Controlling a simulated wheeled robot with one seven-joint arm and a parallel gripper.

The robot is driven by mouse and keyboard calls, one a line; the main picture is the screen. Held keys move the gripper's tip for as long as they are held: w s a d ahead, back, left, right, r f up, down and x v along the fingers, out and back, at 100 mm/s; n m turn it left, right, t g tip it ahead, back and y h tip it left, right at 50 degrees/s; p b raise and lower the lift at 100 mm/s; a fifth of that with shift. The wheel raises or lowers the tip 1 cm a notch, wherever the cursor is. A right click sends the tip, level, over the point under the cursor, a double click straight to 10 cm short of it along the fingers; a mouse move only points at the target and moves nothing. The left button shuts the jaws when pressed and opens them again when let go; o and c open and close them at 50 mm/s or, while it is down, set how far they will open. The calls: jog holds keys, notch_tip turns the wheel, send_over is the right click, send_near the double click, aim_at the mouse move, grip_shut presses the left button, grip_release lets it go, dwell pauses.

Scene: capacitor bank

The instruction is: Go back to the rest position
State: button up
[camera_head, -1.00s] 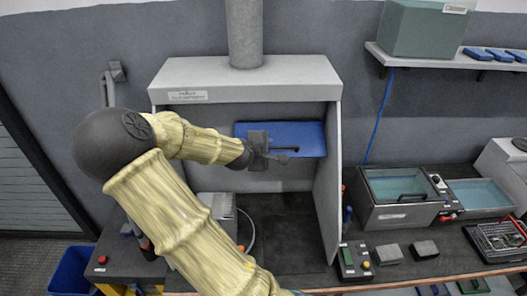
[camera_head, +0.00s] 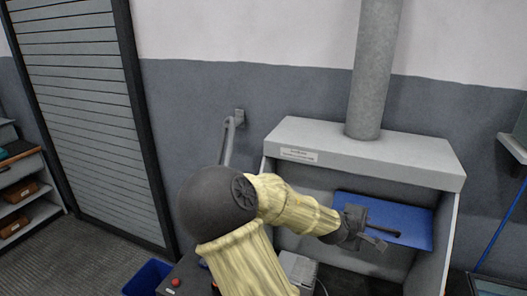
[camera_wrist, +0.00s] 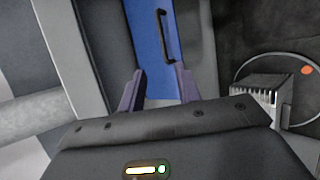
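My gripper (camera_head: 378,237) is at the end of my yellow-sleeved arm, in front of the fume hood's (camera_head: 365,155) opening. In the wrist view, the two fingers of my gripper (camera_wrist: 160,88) stand apart with nothing held between them. A blue panel (camera_head: 412,222) with a dark handle is at the back of the hood, behind my gripper. The panel also shows in the wrist view (camera_wrist: 148,45), beyond the fingertips; whether they touch it I cannot tell.
A grey duct (camera_head: 372,70) rises from the hood. A slatted shutter (camera_head: 85,110) and a shelf with brown boxes (camera_head: 22,190) are at the left. A blue bin (camera_head: 147,277) stands on the floor. A grey finned box (camera_wrist: 275,95) is right of my gripper in the wrist view.

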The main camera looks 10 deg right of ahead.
jog(key=s+a+f+m+g+y+b, duration=0.1)
jog(key=s+a+f+m+y, duration=0.15)
jog(key=a+f, duration=0.3)
jog(key=s+a+f+m+g+y, duration=0.1)
jog(key=s+a+f+m+y, duration=0.1)
jog(key=a+f+m+y, duration=0.3)
jog(key=s+a+r+y, duration=0.1)
jog(key=s+a+r, duration=0.1)
jog(key=a, duration=0.5)
jog(key=s+a+r+m+y+b, duration=0.1)
jog(key=s+a, duration=0.4)
jog(key=a, duration=0.3)
jog(key=shift+a+r, duration=0.15)
jog(key=shift+r, duration=0.2)
jog(key=shift+y, duration=0.25)
